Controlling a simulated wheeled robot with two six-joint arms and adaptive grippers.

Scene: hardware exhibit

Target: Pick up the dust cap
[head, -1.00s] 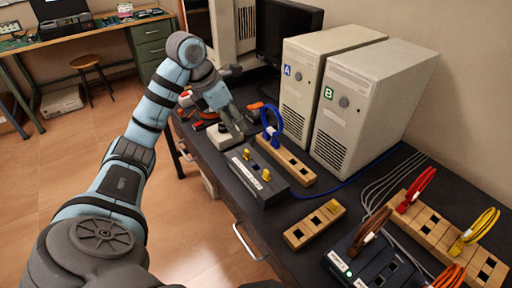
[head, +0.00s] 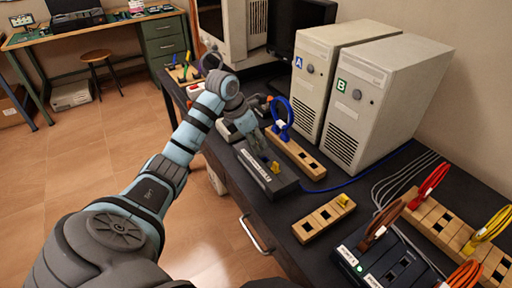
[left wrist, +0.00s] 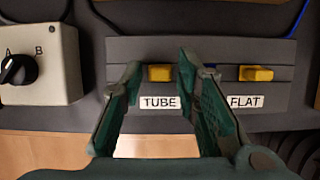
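A dark grey box (head: 262,179) carries two yellow caps. In the left wrist view the box (left wrist: 205,50) has labels TUBE and FLAT. One yellow cap (left wrist: 160,73) sits above TUBE, the other yellow cap (left wrist: 256,73) above FLAT. My left gripper (left wrist: 159,78) is open, with its fingertips on either side of the TUBE cap and nothing clearly gripped. In the head view my left gripper (head: 262,153) points down at the box and hides the TUBE cap; the FLAT cap (head: 275,167) shows. Another yellow piece (head: 343,200) sits on a small wooden block (head: 316,222). My right gripper is not in view.
A switch box (left wrist: 40,64) marked A and B stands left of the grey box. A wooden block (head: 295,152) with a blue cable loop (head: 281,117) lies behind it. Computer towers A (head: 318,75) and B (head: 375,110) stand farther back. Several coloured cables are at right.

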